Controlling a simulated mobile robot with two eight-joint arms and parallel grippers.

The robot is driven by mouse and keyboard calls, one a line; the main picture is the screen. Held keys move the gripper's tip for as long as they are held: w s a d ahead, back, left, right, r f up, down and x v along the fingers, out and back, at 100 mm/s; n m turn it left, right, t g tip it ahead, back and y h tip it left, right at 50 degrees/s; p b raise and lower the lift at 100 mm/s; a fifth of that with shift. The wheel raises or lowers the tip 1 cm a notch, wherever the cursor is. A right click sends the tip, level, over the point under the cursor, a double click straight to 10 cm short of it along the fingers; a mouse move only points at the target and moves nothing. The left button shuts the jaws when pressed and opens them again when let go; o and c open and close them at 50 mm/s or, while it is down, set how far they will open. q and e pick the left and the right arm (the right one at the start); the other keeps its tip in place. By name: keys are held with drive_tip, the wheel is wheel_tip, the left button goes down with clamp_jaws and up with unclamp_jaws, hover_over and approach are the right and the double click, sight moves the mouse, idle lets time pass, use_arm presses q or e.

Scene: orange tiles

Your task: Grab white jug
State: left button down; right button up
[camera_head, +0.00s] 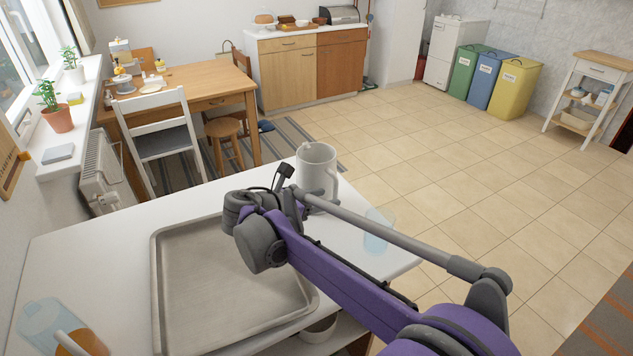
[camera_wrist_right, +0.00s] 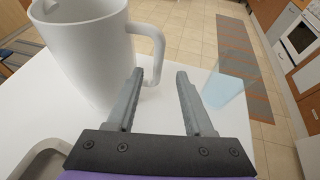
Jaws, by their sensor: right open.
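The white jug (camera_head: 318,160) stands upright on the white counter (camera_head: 75,262), near its far edge. My right gripper (camera_head: 297,188) is at the near side of the jug in the head view, partly hidden by its own arm. In the right wrist view the jug (camera_wrist_right: 85,50) fills the upper left, with its handle (camera_wrist_right: 156,45) to the right. There the gripper (camera_wrist_right: 160,76) is open, its two fingers apart with nothing held between them. The left fingertip overlaps the lower handle in the picture; contact cannot be told. My left gripper is not in view.
A grey tray (camera_head: 190,275) lies on the counter, left of my right arm. A pale blue see-through glass (camera_head: 379,230) stands right of the jug, near the counter edge. Another clear bluish vessel (camera_head: 45,325) is at lower left. Open tiled floor (camera_head: 450,170) lies beyond.

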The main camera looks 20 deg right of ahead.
sight(335, 196)
drive_tip(key=x, duration=0.5)
drive_tip(key=shift+w, duration=0.15)
drive_tip(key=shift+a, duration=0.1)
clamp_jaws()
idle(1.1)
